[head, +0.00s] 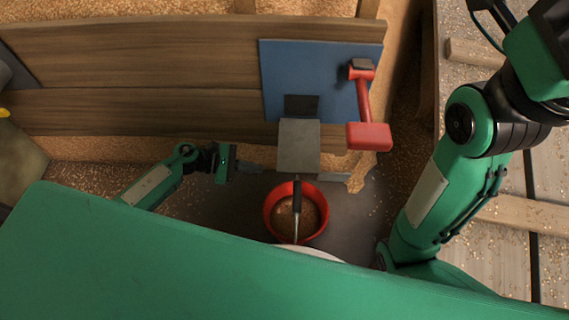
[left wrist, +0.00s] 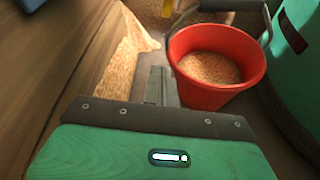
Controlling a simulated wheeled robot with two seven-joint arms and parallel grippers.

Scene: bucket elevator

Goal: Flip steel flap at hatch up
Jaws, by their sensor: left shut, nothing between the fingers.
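The steel flap (head: 298,146) is a grey plate at the lower edge of the blue hatch panel (head: 285,70). It juts out from below a dark opening (head: 301,105). In the head view my left gripper (head: 258,169) is just left of the flap's lower end. It looks close, but I cannot tell whether it touches. In the left wrist view its fingers (left wrist: 159,87) are together with nothing between them. The flap cannot be made out there. My right arm rises at the right of the head view, and its gripper is out of the picture.
A red lever (head: 369,135) sits on the panel's right side. A plank wall (head: 130,70) runs left, with loose grain along it.

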